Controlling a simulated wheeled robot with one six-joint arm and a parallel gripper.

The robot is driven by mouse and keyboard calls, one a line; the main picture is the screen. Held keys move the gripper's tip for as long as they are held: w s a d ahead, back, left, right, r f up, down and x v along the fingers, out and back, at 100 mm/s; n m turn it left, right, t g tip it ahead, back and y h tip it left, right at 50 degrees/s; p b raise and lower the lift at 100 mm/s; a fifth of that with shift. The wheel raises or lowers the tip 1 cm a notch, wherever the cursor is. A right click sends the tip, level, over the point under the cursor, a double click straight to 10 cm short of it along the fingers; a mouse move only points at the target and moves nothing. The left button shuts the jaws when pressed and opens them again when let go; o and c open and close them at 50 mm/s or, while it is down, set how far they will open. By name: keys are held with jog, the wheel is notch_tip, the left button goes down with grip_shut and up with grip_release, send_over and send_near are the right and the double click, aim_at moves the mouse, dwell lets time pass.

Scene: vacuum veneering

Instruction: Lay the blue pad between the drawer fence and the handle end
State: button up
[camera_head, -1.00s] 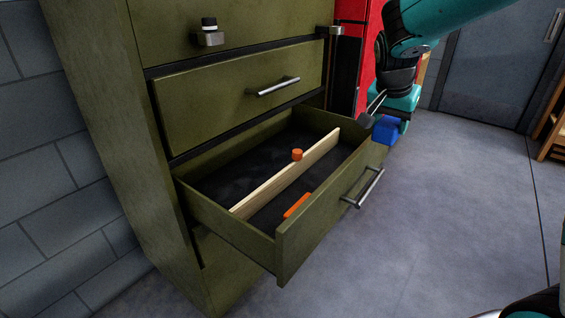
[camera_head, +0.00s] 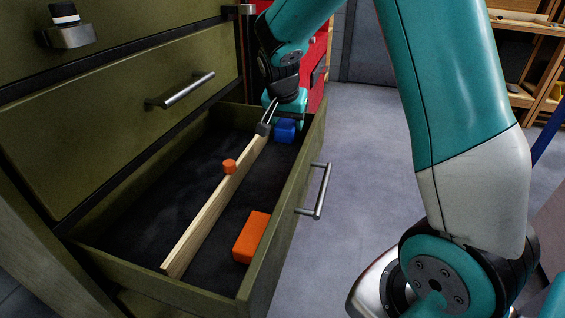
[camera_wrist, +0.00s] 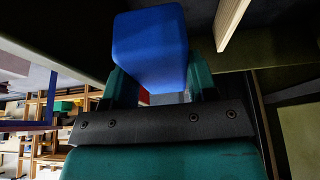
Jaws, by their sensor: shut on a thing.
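The blue pad (camera_head: 286,130) is in my gripper (camera_head: 285,121), at the far end of the open drawer in the head view. My gripper is shut on the blue pad (camera_wrist: 150,45), which fills the upper middle of the wrist view. The pale wooden drawer fence (camera_head: 208,214) runs lengthwise in the drawer, and it also shows in the wrist view (camera_wrist: 230,20). The pad is on the handle side of the fence. The drawer handle (camera_head: 322,192) is on the front panel. I cannot tell whether the pad touches the drawer floor.
An orange block (camera_head: 251,237) lies between fence and front panel at the near end of the drawer (camera_head: 285,215). A small orange knob (camera_head: 229,166) is on the fence. A closed drawer with a handle (camera_head: 187,90) is above. The drawer floor between pad and orange block is clear.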

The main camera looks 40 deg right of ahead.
notch_tip(320, 180, down, 12)
jog(key=shift+r+b, duration=0.15)
jog(key=shift+b, duration=0.65)
jog(key=o, duration=0.9)
